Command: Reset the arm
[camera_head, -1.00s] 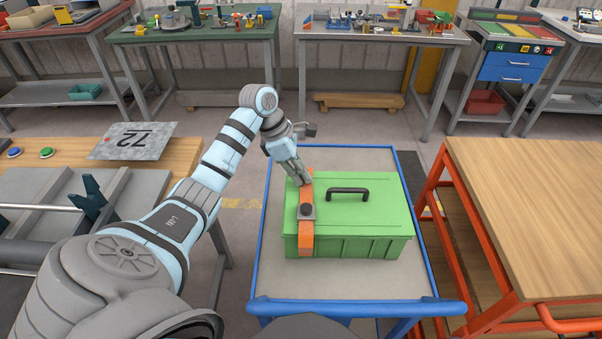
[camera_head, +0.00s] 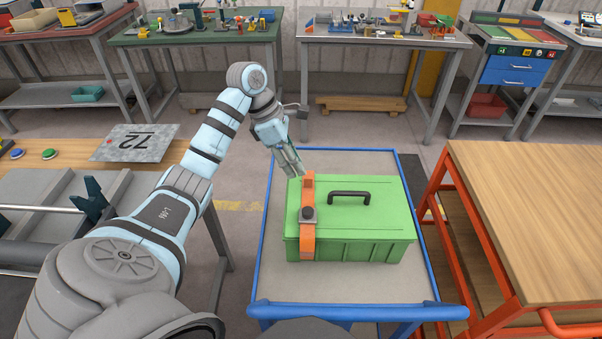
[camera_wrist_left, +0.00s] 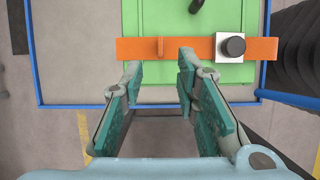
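My left gripper (camera_head: 292,164) is beside the upper left corner of a green box (camera_head: 355,212) in the head view. In the left wrist view, its two fingers (camera_wrist_left: 158,75) are spread apart with nothing between them. An orange strap (camera_head: 308,235) with a dark knob crosses the box lid, which is closed. The strap (camera_wrist_left: 185,48) lies just beyond the fingertips in the wrist view; I cannot tell whether they touch it. My right gripper is not in view.
The box stands on a grey cart (camera_head: 390,160) with blue rails. A wooden-topped table (camera_head: 530,200) with an orange frame is at the right. A bench with a grey plate marked 72 (camera_head: 136,143) is at the left. Further benches line the back wall.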

